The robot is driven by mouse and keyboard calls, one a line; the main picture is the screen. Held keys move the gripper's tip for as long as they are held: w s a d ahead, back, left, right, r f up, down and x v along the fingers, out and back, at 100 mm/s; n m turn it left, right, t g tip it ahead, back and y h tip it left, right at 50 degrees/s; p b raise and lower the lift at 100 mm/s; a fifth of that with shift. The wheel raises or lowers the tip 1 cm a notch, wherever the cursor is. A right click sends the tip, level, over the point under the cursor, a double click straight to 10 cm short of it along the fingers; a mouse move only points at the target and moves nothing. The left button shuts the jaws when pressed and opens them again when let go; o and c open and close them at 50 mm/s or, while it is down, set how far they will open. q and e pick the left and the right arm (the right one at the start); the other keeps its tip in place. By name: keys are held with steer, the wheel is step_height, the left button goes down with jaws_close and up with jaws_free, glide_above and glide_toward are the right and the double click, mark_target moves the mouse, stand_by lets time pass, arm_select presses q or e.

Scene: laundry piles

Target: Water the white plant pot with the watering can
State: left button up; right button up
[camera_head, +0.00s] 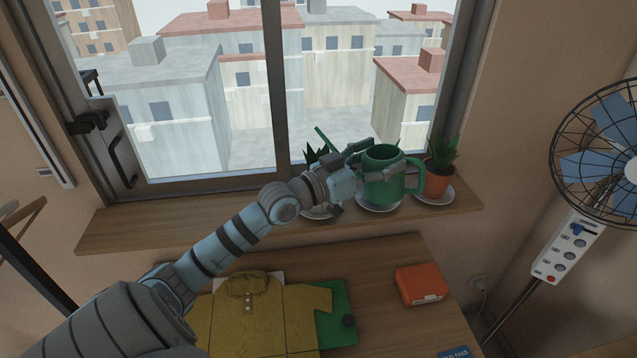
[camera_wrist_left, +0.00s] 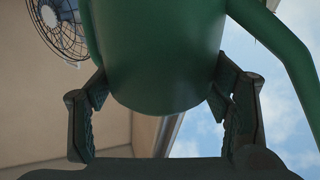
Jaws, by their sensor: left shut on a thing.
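The green watering can (camera_head: 381,185) is held upright over the windowsill, its spout (camera_head: 322,137) pointing left and its handle to the right. My left gripper (camera_head: 372,174) is shut around its body. In the left wrist view the can (camera_wrist_left: 160,60) fills the space between both fingers (camera_wrist_left: 160,105). No white pot shows clearly. Dark leaves (camera_head: 315,154) show left of the can, behind my wrist, which hides their pot. A white saucer (camera_head: 378,207) lies below the can, and a leaf tip shows behind the can. My right gripper is out of view.
A terracotta pot (camera_head: 437,182) with a green plant stands on a saucer at the sill's right, close to the can's handle. The window behind is open at left. A yellow shirt (camera_head: 262,318) and an orange box (camera_head: 421,285) lie on the table below. A fan (camera_head: 603,160) stands right.

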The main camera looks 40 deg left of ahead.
arm_select(q)
steer(key=shift+r+m+g, duration=0.4)
steer(key=shift+r+m, duration=0.35)
steer(key=shift+m, duration=0.05)
steer(key=shift+s+f, duration=0.1)
steer(key=shift+f, duration=0.15)
step_height(320, 180, up, 3)
steer(key=p, duration=0.3)
step_height(320, 180, up, 2)
steer(key=shift+r, duration=0.5)
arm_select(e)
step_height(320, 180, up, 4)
arm_select(q)
steer(key=shift+d+f, duration=0.1)
